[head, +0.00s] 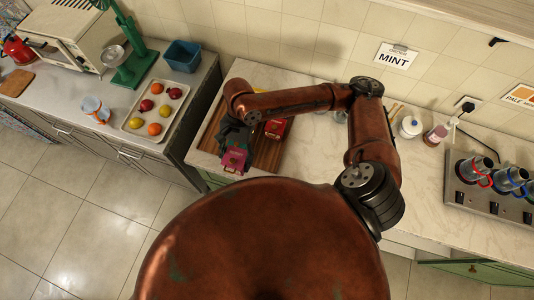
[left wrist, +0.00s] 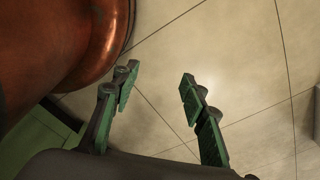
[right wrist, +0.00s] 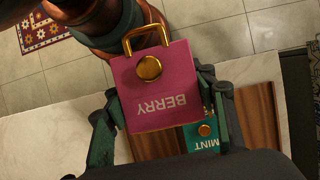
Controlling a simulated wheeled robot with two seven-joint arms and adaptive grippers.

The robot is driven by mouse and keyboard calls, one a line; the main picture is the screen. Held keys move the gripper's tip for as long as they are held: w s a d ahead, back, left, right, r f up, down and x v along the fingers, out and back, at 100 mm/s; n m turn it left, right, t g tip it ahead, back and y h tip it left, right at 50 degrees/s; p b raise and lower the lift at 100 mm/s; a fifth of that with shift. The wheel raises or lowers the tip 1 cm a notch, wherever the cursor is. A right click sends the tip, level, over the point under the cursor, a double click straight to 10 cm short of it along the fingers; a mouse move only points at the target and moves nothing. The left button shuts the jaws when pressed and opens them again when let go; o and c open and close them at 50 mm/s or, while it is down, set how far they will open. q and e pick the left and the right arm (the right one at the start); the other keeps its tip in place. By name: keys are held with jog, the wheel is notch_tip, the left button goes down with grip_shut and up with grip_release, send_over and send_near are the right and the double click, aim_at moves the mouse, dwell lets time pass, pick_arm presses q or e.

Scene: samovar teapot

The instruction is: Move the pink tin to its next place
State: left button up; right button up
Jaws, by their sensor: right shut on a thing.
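The pink tin (head: 235,159) is in my right gripper (head: 237,148), at the front left of a wooden board on the right counter. In the right wrist view the pink tin (right wrist: 155,85) reads "BERRY" upside down and has a gold handle and gold knob; the fingers are shut on its two sides. A teal tin (right wrist: 204,133) marked "MINT" is on the board beyond it, partly hidden. A red tin (head: 277,128) is on the board to the right in the head view. My left gripper (left wrist: 159,80) is open and empty above the tiled floor.
The wooden board (head: 268,157) lies on the pale counter (head: 420,185). A "MINT" sign (head: 395,56) and a "PALE" sign (head: 520,97) are on the wall. A metal unit (head: 490,205) with several pots stands far right. A fruit tray (head: 155,112) is on the left counter, across a gap.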

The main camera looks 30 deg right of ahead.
jog(key=d+f, duration=0.2)
jog(key=d, duration=0.2)
jog(key=w+d+f, duration=0.1)
jog(key=d+f, duration=0.2)
jog(key=d, duration=0.1)
jog(key=w+d+f, duration=0.1)
jog(key=d+f, duration=0.2)
jog(key=d, duration=0.1)
jog(key=shift+f, duration=0.1)
jog(key=shift+w+d+f+b, duration=0.15)
jog(key=shift+d+f+b, duration=0.15)
jog(key=shift+d+f, duration=0.35)
notch_tip(320, 180, down, 3)
jog(key=shift+f, duration=0.15)
pick_arm(q)
jog(key=shift+w+f, duration=0.3)
jog(key=shift+w, duration=0.05)
jog(key=shift+r, duration=0.15)
pick_arm(e)
jog(key=o, duration=1.4)
pick_arm(q)
jog(key=shift+f, duration=0.2)
